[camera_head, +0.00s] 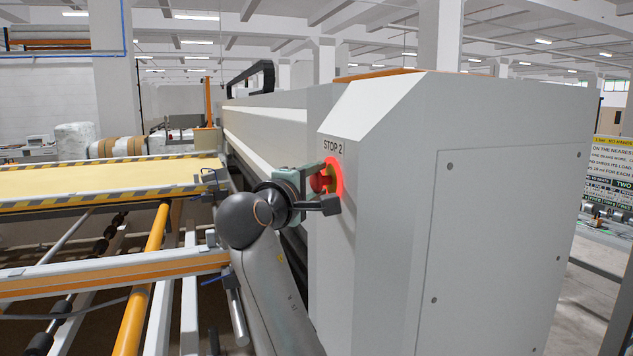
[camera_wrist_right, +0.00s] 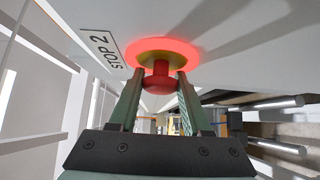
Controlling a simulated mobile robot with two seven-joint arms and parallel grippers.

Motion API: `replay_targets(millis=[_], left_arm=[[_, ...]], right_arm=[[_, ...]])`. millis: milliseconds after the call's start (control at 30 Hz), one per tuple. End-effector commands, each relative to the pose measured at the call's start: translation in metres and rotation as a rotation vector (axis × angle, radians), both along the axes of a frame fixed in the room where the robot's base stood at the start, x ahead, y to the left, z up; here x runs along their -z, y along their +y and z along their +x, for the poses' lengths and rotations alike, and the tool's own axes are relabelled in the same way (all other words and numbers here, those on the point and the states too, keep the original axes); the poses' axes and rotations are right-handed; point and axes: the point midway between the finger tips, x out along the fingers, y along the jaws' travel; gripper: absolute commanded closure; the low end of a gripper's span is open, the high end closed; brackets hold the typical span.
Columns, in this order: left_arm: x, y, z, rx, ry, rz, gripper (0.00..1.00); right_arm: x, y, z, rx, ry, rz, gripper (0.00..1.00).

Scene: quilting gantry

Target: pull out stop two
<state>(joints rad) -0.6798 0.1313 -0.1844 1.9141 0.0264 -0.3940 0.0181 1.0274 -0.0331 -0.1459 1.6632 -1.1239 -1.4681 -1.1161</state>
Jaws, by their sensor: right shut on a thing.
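The stop two button is a red knob (camera_head: 320,183) on a yellow base with a glowing red ring, mounted on the side face of the grey machine housing (camera_head: 375,150). The label "STOP 2" (camera_head: 333,147) is just above it. My right gripper (camera_head: 326,186) is at the button, with its fingers on either side of the red knob. In the right wrist view the knob (camera_wrist_right: 160,82) sits between the two fingertips (camera_wrist_right: 158,85), and the gripper is shut on it. The yellow base (camera_wrist_right: 163,58) and lit ring show beyond the knob. My left gripper is not in view.
A yellow quilting bed (camera_head: 100,181) with striped edges lies to the left. An orange rail (camera_head: 110,275) and roller bars run below it, close to my right arm. The long machine body extends behind the housing. A sign (camera_head: 607,165) stands at the far right.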

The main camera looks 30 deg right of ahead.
Motion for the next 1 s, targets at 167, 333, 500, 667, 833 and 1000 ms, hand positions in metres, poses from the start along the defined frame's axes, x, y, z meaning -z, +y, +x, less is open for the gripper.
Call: replay_targets(millis=[167, 333, 500, 667, 833, 1000], left_arm=[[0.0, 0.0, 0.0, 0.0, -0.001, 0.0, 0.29], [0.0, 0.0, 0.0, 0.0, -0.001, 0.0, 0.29], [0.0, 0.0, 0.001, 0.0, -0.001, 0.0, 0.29], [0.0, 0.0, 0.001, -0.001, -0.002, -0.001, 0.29], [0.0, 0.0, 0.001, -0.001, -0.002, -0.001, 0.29], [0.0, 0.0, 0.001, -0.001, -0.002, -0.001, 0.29]], right_arm=[[0.001, 0.0, 0.0, 0.0, 0.001, 0.002, 1.0], [0.001, 0.0, 0.0, 0.0, 0.001, 0.002, 1.0], [0.001, 0.011, 0.003, -0.003, 0.002, 0.003, 1.0], [0.001, 0.019, 0.004, 0.0, 0.001, 0.003, 1.0], [0.001, 0.019, 0.005, -0.003, 0.002, 0.003, 0.5], [0.001, 0.019, 0.005, -0.002, 0.001, 0.002, 0.31]])
